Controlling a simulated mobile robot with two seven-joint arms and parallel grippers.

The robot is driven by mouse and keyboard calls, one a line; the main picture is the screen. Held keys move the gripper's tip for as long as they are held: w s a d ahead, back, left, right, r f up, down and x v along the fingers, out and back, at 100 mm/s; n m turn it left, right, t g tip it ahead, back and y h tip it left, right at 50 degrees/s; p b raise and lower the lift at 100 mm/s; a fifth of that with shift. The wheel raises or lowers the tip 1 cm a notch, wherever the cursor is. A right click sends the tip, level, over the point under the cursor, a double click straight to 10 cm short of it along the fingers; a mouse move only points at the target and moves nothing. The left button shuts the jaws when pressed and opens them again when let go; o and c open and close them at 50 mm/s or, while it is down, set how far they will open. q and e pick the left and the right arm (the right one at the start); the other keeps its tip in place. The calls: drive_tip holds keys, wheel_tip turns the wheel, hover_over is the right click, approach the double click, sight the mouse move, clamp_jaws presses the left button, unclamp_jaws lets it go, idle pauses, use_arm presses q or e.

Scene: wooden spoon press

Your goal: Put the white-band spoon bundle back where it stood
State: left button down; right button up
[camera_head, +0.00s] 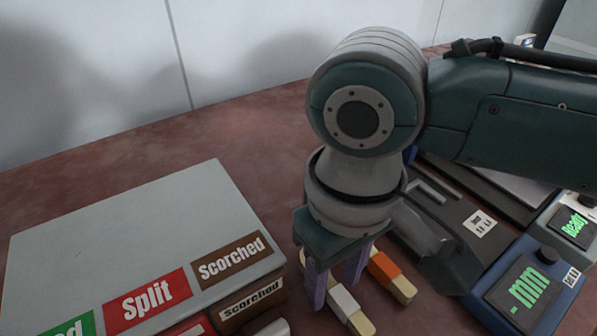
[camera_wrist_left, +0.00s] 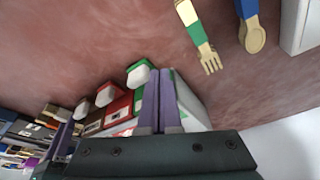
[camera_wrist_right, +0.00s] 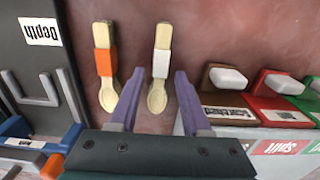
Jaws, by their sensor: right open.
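The white-band spoon bundle (camera_wrist_right: 158,92) lies on the reddish table, with its pale band (camera_wrist_right: 161,63) around the handle. In the head view its white band (camera_head: 343,299) shows by the fingers of my right gripper (camera_head: 335,284). In the right wrist view that gripper (camera_wrist_right: 155,88) is open, with one finger on each side of the bundle's bowl end; I cannot tell whether either finger touches it. My left gripper (camera_wrist_left: 159,75) appears in its wrist view with its fingers together and nothing visible between them; it is outside the head view.
An orange-band spoon bundle (camera_wrist_right: 104,65) lies parallel, close beside the white-band one. A grey sorting box (camera_head: 140,235) with Split and Scorched labels stands left. A depth gauge (camera_head: 530,290) stands right. A green-band fork (camera_wrist_left: 197,32) and blue-band spoon (camera_wrist_left: 251,30) lie elsewhere.

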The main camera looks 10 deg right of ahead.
sight(334, 287)
wheel_tip(334, 287, up, 12)
drive_tip(key=p, duration=0.3)
drive_tip(key=s+a+f+t+y, duration=0.1)
drive_tip(key=s+a+f+y, duration=0.2)
drive_tip(key=s+a, duration=0.15)
drive_tip(key=s+d+f+m+t+h, duration=0.1)
drive_tip(key=s+d, duration=0.3)
drive_tip(key=d, duration=0.3)
drive_tip(key=s+d+f+m+t+h, duration=0.1)
drive_tip(key=s+d, duration=0.2)
drive_tip(key=d, duration=0.4)
drive_tip(key=shift+s+t+h, duration=0.3)
drive_tip(key=shift+s+h, duration=0.05)
drive_tip(key=shift+h, duration=0.05)
